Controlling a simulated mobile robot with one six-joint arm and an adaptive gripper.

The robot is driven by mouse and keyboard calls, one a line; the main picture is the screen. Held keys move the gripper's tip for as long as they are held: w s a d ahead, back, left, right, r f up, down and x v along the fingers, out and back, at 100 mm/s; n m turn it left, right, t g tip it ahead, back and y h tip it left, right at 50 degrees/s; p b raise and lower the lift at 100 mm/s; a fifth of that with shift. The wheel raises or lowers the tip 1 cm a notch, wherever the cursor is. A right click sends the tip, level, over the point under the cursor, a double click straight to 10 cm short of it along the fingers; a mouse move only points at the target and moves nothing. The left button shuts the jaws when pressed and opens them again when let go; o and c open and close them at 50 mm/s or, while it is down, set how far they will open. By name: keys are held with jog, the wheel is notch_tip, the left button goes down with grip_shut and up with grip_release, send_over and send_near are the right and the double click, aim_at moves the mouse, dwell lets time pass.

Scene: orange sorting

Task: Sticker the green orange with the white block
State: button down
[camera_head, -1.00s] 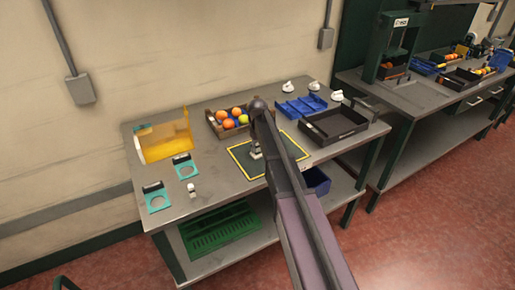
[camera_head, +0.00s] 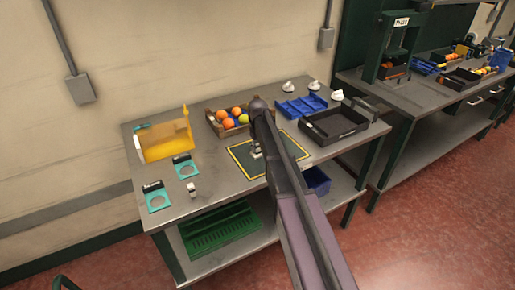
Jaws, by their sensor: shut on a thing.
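A yellow-green fruit (camera_head: 243,119), the greenest one I see, lies at the right side of a brown crate among orange ones. A small white block (camera_head: 192,187) with a dark patch stands on the table near the front left. My gripper (camera_head: 257,152) is low over the dark, yellow-edged mat (camera_head: 243,163), to the right of the white block and in front of the crate. My arm hides most of it. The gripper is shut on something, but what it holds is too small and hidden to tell.
Two teal plates with round holes (camera_head: 157,203) (camera_head: 186,171) lie at the left. A yellow see-through bin (camera_head: 166,149) stands behind them. The crate (camera_head: 212,125) is at the back. A blue tray (camera_head: 290,112) and black tray (camera_head: 313,137) are at the right, with white items behind.

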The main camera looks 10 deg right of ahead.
jog(key=shift+s+f+b, duration=0.1)
jog(key=shift+f+b, duration=0.25)
jog(key=shift+b, duration=0.05)
dwell(1.7)
jog(key=shift+r, duration=0.1)
jog(key=shift+r+p, duration=3.4)
jog(key=shift+p, duration=0.15)
